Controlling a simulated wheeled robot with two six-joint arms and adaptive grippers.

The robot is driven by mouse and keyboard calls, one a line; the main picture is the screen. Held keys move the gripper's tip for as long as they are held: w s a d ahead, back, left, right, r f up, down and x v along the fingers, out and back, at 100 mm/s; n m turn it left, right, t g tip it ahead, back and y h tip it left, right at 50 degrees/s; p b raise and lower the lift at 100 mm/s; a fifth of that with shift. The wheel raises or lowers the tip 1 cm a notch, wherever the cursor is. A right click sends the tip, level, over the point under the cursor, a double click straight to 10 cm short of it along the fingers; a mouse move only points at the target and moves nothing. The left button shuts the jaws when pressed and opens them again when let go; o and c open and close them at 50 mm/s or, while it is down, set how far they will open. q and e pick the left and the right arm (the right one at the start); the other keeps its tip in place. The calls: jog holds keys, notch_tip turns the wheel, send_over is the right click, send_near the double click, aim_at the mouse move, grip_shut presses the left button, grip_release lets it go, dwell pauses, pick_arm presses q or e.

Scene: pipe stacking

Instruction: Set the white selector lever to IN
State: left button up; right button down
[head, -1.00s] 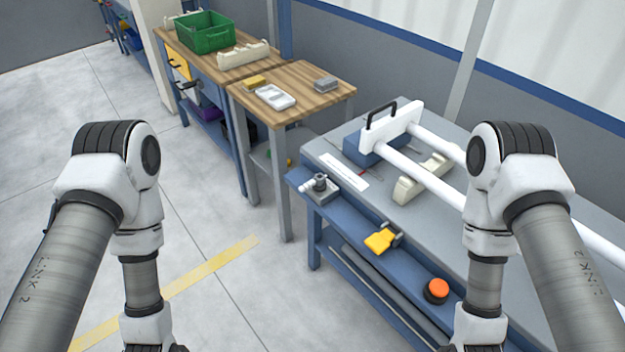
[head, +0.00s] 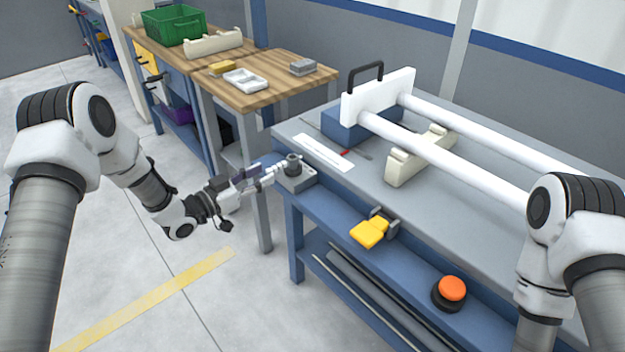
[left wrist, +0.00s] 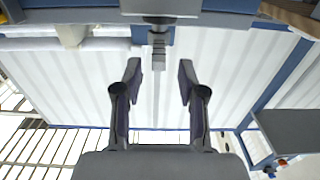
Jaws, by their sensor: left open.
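The selector is a small grey block with a dark round knob (head: 293,160) at the left front corner of the blue-grey bench. Its white lever (head: 278,171) points left, out past the bench edge. My left gripper (head: 262,175) is open at the lever's outer end. In the left wrist view, the left gripper (left wrist: 159,80) has its two fingers apart, and the lever (left wrist: 158,52) shows greyish in line with the gap between the fingertips, apart from both. No IN marking can be read. My right gripper is out of view; only its arm shows at right.
A yellow paddle (head: 370,233) and an orange button (head: 452,289) sit on the bench's front ledge. White pipes (head: 450,157) lie across cream and blue supports. A wooden table (head: 270,95) with a white tray stands behind left. The floor at left is clear.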

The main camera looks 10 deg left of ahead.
aim_at(284, 162)
pick_arm(q)
jog(key=x, duration=0.7)
jog(key=shift+w+d+r, duration=0.15)
jog(key=shift+r, duration=0.05)
grip_shut()
